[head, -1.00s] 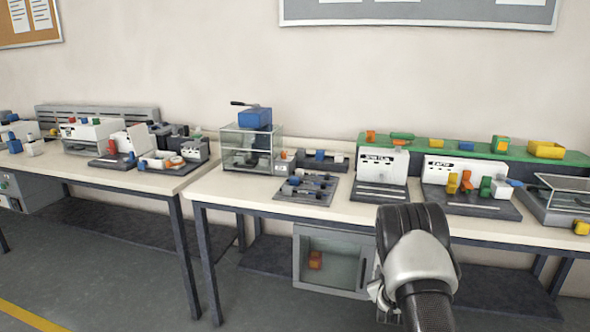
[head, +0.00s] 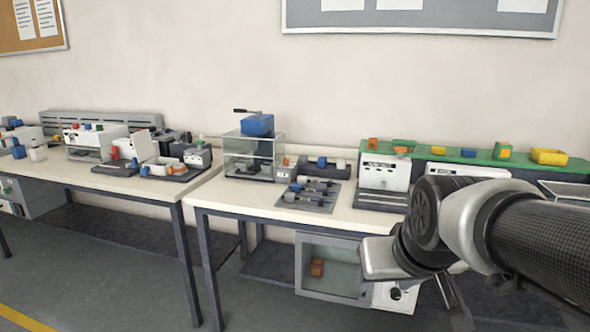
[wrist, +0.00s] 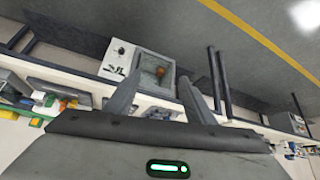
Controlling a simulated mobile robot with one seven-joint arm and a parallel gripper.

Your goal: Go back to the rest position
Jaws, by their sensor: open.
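My gripper (wrist: 157,92) shows in the wrist view with its two grey fingers spread apart and nothing between them. Behind the fingers are the floor, the bench edge and a grey cabinet (wrist: 153,70) under the bench. In the head view my arm reaches in from the right edge, in front of the right workbench (head: 235,200). It hides part of the bench's right side and of the white machine there. My fingers are not clear in the head view.
The bench carries a glass-walled press with a blue top (head: 257,125), a dark tool tray (head: 308,204) and a white slotted machine (head: 384,172). A green shelf (head: 475,156) holds coloured blocks. The left workbench (head: 75,174) stands beyond a gap. Front floor (head: 110,270) is clear.

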